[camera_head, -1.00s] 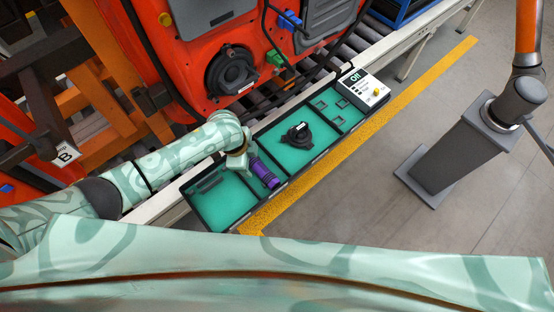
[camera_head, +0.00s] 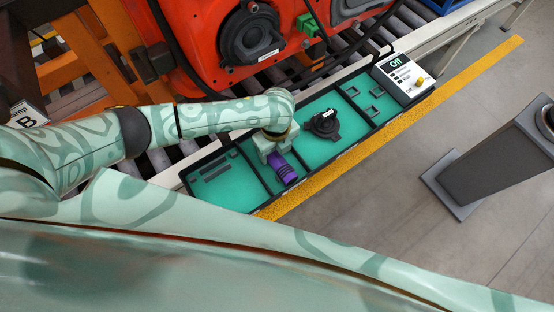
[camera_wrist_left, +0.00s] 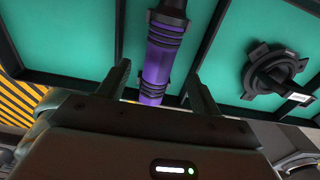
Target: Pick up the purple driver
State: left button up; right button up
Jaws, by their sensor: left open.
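The purple driver (camera_head: 283,168) has a purple body with black bands and lies in the teal-floored tray (camera_head: 222,194), close to a black divider. It also shows in the left wrist view (camera_wrist_left: 160,58), running up the picture at top centre. My left gripper (camera_head: 277,150) is above the driver, and the wrist covers part of it in the head view. In the left wrist view its two fingers (camera_wrist_left: 158,82) are apart, one on each side of the driver's near end. I cannot tell how far above the driver they are. My right gripper is not in view.
A black round part (camera_head: 322,123) lies in the tray compartment beside the driver. A white panel reading "Off" (camera_head: 403,78) stands at the tray's far end. A roller conveyor and a red panel with a black speaker-like part (camera_head: 249,38) are behind. A grey pedestal (camera_head: 497,150) stands at right.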

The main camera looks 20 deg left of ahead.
aim_at(276, 157)
pick_arm(q)
notch_tip(276, 157, down, 5)
jog(key=b, duration=0.3)
jog(key=shift+f, duration=0.2)
jog(key=shift+r, duration=0.15)
jog(key=shift+s, duration=0.1)
grip_shut()
